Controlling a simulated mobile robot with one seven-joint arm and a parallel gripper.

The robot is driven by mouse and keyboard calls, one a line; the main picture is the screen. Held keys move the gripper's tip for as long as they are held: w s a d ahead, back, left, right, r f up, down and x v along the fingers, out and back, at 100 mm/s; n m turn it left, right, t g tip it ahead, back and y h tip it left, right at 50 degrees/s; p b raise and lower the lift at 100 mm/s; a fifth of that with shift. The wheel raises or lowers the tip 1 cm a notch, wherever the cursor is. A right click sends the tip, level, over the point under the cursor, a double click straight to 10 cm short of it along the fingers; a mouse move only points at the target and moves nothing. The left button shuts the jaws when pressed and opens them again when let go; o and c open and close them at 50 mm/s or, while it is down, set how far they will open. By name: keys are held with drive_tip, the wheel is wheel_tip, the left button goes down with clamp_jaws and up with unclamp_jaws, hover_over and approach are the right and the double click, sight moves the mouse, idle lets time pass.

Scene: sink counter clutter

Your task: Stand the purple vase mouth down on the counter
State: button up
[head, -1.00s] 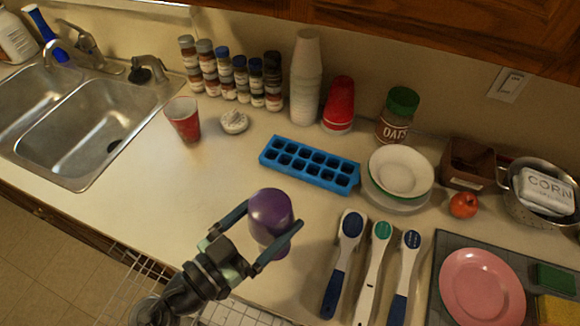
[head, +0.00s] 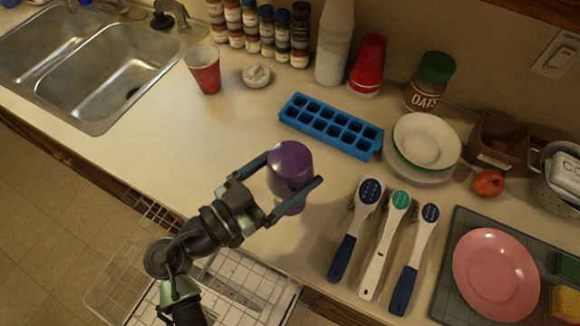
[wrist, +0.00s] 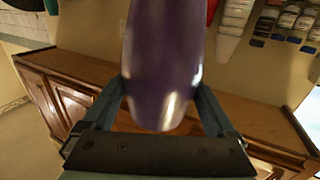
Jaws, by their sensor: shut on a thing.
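The purple vase (head: 290,165) is between the fingers of my gripper (head: 294,170), near the counter's front edge. The gripper is shut on its sides, one finger on each. In the head view the vase is about upright, with a smooth, rounded, closed end on top. In the wrist view the vase (wrist: 165,65) fills the middle between both fingers.
A blue ice tray (head: 330,127) lies behind the vase. Several brushes, including a white-handled one (head: 380,255), lie to its right. A red cup (head: 203,70) and a small white item (head: 256,76) stand back left. The counter left of the vase is clear.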

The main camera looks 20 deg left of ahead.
sight(278, 200)
wheel_tip(278, 200, down, 7)
drive_tip(key=b, duration=0.7)
drive_tip(key=shift+r+b, duration=0.2)
drive_tip(key=shift+b, duration=0.1)
drive_tip(key=shift+f+b, duration=0.5)
drive_tip(key=shift+b, duration=0.25)
idle(0.4)
drive_tip(key=o, duration=1.5)
drive_tip(key=b+v, duration=0.3)
drive_tip(key=v, duration=1)
